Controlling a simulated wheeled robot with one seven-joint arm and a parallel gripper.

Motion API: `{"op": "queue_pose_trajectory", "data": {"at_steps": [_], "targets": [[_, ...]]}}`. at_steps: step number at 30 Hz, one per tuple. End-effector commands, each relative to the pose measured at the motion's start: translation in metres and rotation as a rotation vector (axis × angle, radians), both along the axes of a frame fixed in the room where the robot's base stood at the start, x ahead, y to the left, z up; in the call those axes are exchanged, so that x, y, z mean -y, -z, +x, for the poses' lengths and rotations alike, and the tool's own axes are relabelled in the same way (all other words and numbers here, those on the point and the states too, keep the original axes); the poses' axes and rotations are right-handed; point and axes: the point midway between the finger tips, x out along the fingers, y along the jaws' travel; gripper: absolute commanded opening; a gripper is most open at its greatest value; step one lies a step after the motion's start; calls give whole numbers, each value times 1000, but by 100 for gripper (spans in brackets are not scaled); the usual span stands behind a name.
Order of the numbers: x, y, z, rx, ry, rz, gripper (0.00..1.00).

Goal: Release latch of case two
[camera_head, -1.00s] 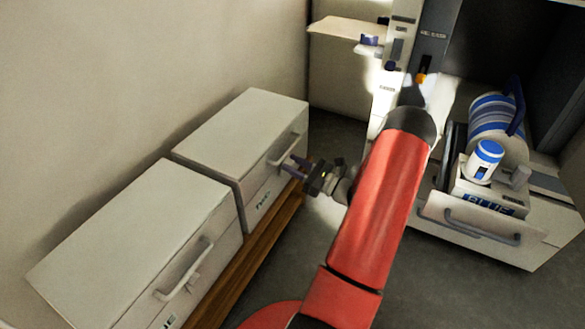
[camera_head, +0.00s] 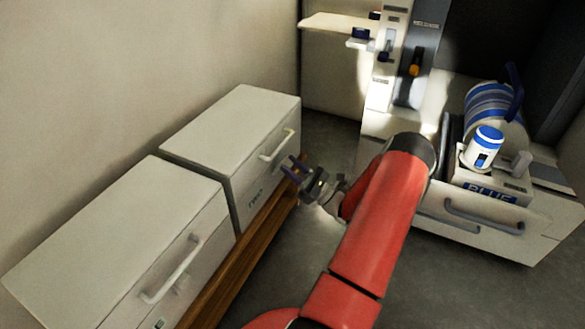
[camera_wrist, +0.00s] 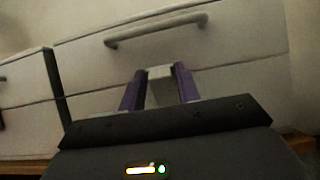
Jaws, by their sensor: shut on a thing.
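My gripper (camera_head: 294,166) is at the case's front, below the handle. In the wrist view its two purple fingers (camera_wrist: 160,84) are shut on a small pale grey latch (camera_wrist: 161,88) between them. The latch is hard to make out in the head view. The front shows a horizontal seam behind the fingers.
Case one (camera_head: 115,225), with its own handle (camera_head: 172,270), stands beside case two at the near left. On the right is a white cabinet with a handled drawer front (camera_head: 470,232), a blue-and-white canister (camera_head: 484,150) and a striped roll (camera_head: 490,103). Grey floor lies between.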

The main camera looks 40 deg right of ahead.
Motion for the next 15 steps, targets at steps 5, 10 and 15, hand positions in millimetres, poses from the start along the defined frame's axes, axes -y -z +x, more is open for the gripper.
{"op": "queue_pose_trajectory", "data": {"at_steps": [5, 10, 15], "targets": [[1, 1, 0, -2, 2, -1, 38], [0, 0, 0, -2, 1, 0, 47], [0, 0, 0, -1, 1, 0, 47]]}}
